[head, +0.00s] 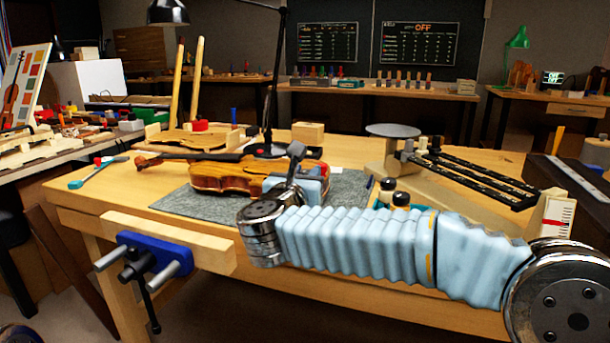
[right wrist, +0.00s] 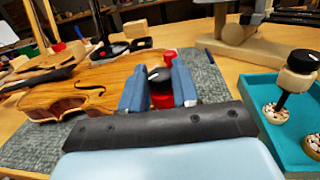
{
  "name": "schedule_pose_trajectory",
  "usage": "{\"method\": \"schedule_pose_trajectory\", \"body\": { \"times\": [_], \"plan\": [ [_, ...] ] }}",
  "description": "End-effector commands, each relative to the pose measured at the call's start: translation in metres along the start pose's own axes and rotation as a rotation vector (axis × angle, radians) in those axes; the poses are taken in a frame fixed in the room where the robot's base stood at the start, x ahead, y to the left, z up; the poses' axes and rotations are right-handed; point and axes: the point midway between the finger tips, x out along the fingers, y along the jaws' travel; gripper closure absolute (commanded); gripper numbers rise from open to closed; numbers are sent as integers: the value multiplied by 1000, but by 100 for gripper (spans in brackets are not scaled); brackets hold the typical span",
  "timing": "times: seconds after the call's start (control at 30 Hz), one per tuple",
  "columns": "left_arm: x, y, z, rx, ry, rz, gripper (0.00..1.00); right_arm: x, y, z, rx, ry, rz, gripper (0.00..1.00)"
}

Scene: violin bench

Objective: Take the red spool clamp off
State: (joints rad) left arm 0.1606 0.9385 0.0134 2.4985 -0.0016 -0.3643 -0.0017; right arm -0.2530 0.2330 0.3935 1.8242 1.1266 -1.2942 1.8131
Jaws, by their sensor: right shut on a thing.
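The violin (head: 222,176) lies on a grey mat on the bench; its amber body also shows in the right wrist view (right wrist: 100,80). My right gripper (head: 310,186) is at the right end of the violin body. In the right wrist view its two blue fingers (right wrist: 160,92) are shut on the red spool clamp (right wrist: 162,100), one on each side. The clamp has a black knob on top and a red spool below. Its lower part is hidden behind the gripper's dark edge. My left gripper is not in view.
A teal tray (right wrist: 285,92) with spool pieces stands right of the violin. Another red piece (right wrist: 170,56) shows just beyond the fingers. A lamp base (head: 265,150) stands behind the violin. A stand with a round grey plate (head: 393,130) is at the back right. The grey mat (head: 200,203) is bare in front.

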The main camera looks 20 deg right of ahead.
Motion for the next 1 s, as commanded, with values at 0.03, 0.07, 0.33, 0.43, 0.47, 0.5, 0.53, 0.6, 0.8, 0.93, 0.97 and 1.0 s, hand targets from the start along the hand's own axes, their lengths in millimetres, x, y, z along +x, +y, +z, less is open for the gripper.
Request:
{"method": "schedule_pose_trajectory", "body": {
  "times": [0.03,0.07,0.33,0.43,0.47,0.5,0.53,0.6,0.8,0.93,0.97,1.0],
  "plan": [
    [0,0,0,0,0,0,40,0,0,0,0,0,0,100],
    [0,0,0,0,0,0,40,0,0,0,0,0,1,100],
    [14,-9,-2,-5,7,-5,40,1,-2,-4,3,2,57,100],
    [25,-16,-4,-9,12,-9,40,1,-3,-6,4,1,109,100],
    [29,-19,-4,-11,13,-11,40,1,-4,-7,4,1,129,100],
    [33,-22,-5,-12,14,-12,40,1,-5,-7,3,1,157,100],
    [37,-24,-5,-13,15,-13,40,2,-5,-7,3,1,180,100],
    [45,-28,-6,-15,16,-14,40,2,-6,-7,2,0,239,100],
    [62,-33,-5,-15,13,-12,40,3,-10,-5,2,0,423,100],
    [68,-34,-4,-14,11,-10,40,4,-11,-4,1,2,544,100],
    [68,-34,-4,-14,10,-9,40,5,-11,-3,0,2,570,100],
    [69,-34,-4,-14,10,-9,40,5,-11,-2,0,1,605,100]
  ]
}}
